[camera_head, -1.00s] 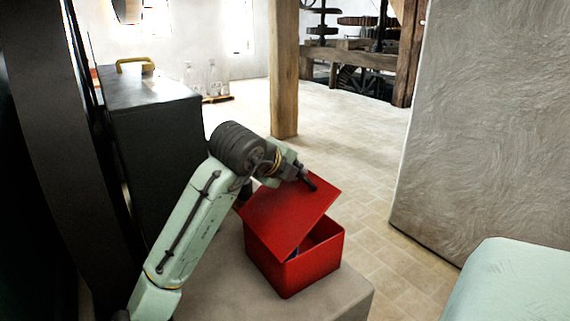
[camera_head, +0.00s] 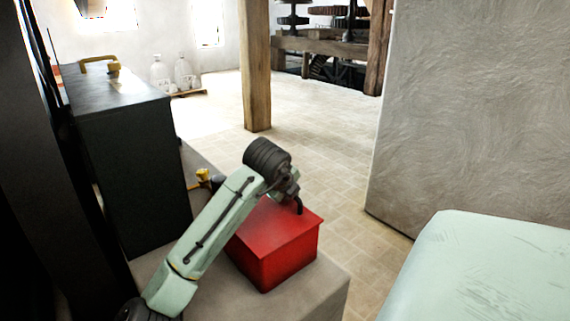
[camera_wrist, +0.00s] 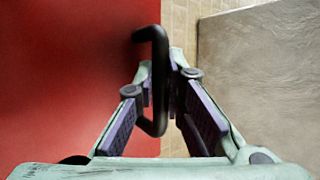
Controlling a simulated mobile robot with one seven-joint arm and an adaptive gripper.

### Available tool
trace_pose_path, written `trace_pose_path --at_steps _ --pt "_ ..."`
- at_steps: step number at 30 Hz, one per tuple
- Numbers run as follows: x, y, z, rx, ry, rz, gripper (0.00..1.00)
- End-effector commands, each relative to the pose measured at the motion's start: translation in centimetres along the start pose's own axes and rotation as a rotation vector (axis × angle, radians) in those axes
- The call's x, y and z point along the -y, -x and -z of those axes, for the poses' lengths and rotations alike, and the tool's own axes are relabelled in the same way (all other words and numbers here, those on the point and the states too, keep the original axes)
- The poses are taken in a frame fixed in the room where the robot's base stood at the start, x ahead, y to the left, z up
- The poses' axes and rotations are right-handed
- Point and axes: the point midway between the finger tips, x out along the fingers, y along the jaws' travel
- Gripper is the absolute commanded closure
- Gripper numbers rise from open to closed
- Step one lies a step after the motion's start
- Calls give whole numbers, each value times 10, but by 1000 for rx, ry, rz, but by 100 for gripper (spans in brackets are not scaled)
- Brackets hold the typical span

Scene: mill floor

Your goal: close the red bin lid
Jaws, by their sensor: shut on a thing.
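The red bin (camera_head: 277,265) stands on a pale stone block. Its red lid (camera_head: 272,228) lies flat or nearly flat over the top; I see no gap along the sides in view. The lid fills the left of the wrist view (camera_wrist: 65,80). A dark bent handle (camera_wrist: 156,85) stands at the lid's edge. My gripper (camera_wrist: 163,75) is shut on this handle, with one finger on each side of it. In the head view my gripper (camera_head: 296,203) is at the lid's right side, partly hidden by my wrist.
A dark cabinet (camera_head: 135,165) with a yellow handle on top stands left of the bin. A yellow-topped item (camera_head: 203,177) is behind my arm. A rough wall (camera_head: 465,110) rises at the right. Open tiled floor (camera_head: 320,150) lies beyond the block (camera_head: 315,300).

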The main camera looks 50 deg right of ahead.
Motion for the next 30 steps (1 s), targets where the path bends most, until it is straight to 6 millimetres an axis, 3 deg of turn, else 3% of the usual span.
trace_pose_path --at_steps 15,16,20,30 --pt "1 -4 3 1 -13 -13 100" --pt "1 -4 3 1 -13 -13 89" --pt "0 -4 3 0 -12 -14 80" --pt "0 -1 2 1 -10 -16 80"
